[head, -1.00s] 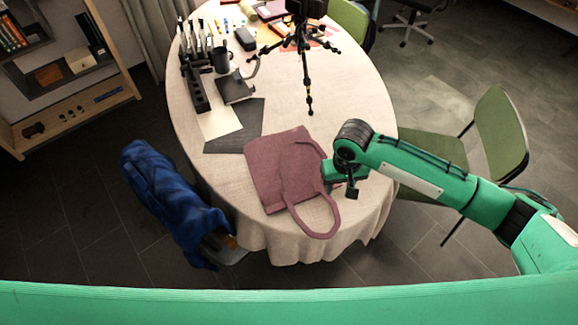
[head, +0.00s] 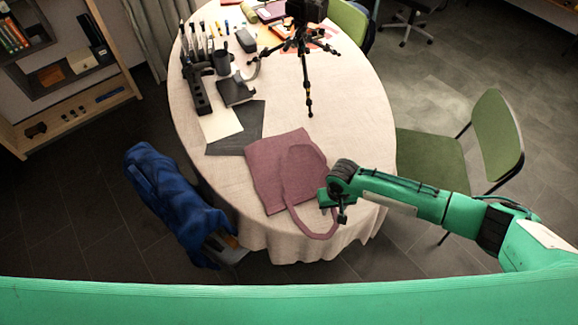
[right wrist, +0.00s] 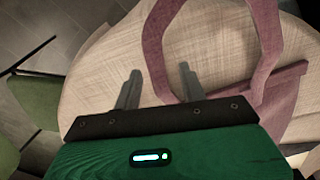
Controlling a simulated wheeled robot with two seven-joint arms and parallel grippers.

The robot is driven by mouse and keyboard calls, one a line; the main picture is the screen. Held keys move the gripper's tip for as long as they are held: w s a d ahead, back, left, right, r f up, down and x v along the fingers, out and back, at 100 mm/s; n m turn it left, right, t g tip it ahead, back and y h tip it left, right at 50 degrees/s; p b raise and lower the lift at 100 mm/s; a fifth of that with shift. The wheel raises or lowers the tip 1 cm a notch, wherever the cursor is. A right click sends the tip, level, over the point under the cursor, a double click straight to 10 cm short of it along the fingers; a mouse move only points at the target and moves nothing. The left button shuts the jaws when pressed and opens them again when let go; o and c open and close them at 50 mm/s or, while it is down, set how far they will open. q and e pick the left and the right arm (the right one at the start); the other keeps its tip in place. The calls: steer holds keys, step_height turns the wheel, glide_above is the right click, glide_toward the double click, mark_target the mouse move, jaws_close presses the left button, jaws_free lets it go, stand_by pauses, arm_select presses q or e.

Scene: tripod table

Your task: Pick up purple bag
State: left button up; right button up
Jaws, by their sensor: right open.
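The purple bag (head: 270,172) lies flat on the near part of the round table (head: 375,135). Its looped handle (head: 310,235) reaches toward the table's near edge. My right gripper (head: 326,200) is at the right side of the handle. In the right wrist view, the open fingers (right wrist: 160,82) point at the tablecloth, and one side of the handle (right wrist: 157,40) runs between them in the picture. I cannot tell their height above it. Part of the bag's body (right wrist: 283,98) shows at the right there. My left gripper is not in view.
A black tripod (head: 303,60) stands behind the bag. Dark and pale sheets (head: 237,130), a black holder (head: 197,88) and a mug (head: 222,62) are to its left. A blue jacket (head: 170,195) hangs at the left; a green chair (head: 430,160) stands at the right.

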steer(key=shift+f, duration=0.4)
steer(key=shift+c, duration=0.2)
jaws_close()
steer(key=shift+r, duration=0.15)
step_height(320, 180, up, 20)
steer(key=b, duration=0.3)
